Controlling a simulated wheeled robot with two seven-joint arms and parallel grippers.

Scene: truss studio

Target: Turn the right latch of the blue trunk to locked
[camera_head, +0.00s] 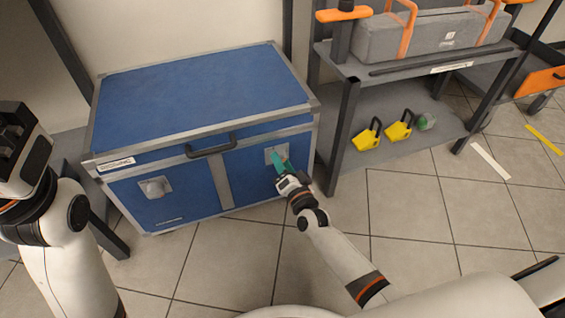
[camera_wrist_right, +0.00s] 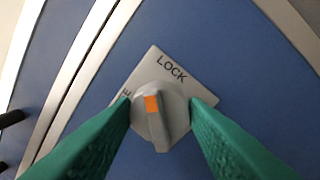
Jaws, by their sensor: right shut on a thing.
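The blue trunk (camera_head: 200,90) stands shut against the wall, with a metal-edged lid and a dark front handle (camera_head: 211,147). Its right latch (camera_wrist_right: 160,112) is a round grey knob on a light square plate (camera_wrist_right: 203,103). The plate reads LOCK at its upper right; a second word at its left is mostly hidden. The knob's orange mark points up and slightly left, between the two words. My right gripper (camera_head: 277,160) is shut on the knob; its green fingers (camera_wrist_right: 160,110) press both sides. My left arm shows at the left edge, without visible fingers.
The trunk's left latch (camera_head: 155,187) is free. A dark shelf rack (camera_head: 350,120) stands close on the right, with yellow items (camera_head: 398,131) below and a grey case (camera_head: 425,35) on top. The tiled floor (camera_head: 430,215) in front is mostly clear.

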